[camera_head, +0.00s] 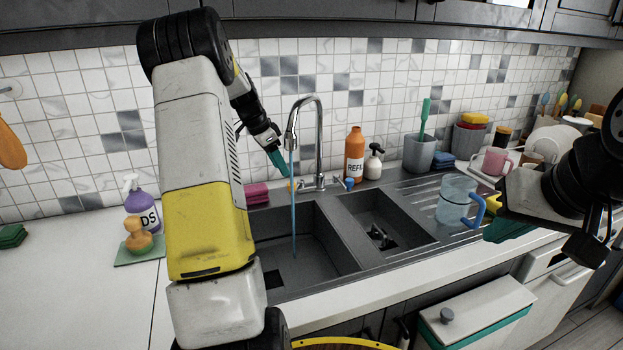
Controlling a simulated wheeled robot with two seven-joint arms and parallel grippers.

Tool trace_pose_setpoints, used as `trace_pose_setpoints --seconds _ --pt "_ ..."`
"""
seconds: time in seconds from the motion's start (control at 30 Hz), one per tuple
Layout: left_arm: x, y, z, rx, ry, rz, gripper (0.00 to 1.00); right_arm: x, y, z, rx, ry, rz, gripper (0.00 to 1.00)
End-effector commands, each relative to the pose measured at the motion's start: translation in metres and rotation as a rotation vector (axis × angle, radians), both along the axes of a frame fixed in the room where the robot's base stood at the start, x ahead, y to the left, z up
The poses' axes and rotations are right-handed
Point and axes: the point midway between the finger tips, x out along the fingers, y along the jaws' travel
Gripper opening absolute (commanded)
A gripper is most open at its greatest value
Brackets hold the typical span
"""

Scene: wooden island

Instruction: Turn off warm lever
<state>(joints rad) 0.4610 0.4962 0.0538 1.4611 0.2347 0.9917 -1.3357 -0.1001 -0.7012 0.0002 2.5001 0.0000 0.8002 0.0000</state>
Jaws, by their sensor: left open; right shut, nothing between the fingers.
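A chrome faucet (319,135) stands behind the sink, and a blue stream of water (293,220) runs from its spout into the left basin. A small yellow-orange lever (297,185) is at the left of its base, and a blue lever (349,184) is at the right. My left gripper (278,162) is open, with teal fingertips pointing down just left of the spout and above the yellow-orange lever. Contact with it cannot be made out. My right gripper (508,229) is shut and empty at the right, near the drainboard, partly hidden by its own arm.
The sink (355,262) has two basins. A clear jug with a blue handle (456,198) stands on the drainboard near my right gripper. An orange refill bottle (354,156) and a soap pump (373,165) stand right of the faucet. A pink sponge (256,193) lies left of it.

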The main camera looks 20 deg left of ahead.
Motion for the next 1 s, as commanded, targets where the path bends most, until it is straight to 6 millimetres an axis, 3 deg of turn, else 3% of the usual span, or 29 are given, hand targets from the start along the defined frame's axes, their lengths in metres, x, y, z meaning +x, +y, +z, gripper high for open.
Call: trace_pose_setpoints --seconds 0.23,0.7,1.0 --pt "0.002 -0.004 -0.01 -0.002 0.004 -0.001 0.48 0.0 0.0 0.0 0.0 0.001 0.0 0.0" --pt "0.019 -0.021 -0.069 -0.001 0.003 -0.001 0.48 0.0 0.0 0.0 0.0 0.001 0.0 0.0" --pt "0.021 -0.022 -0.073 0.0 0.001 0.0 0.48 0.0 0.0 0.0 0.0 0.001 0.0 0.0"
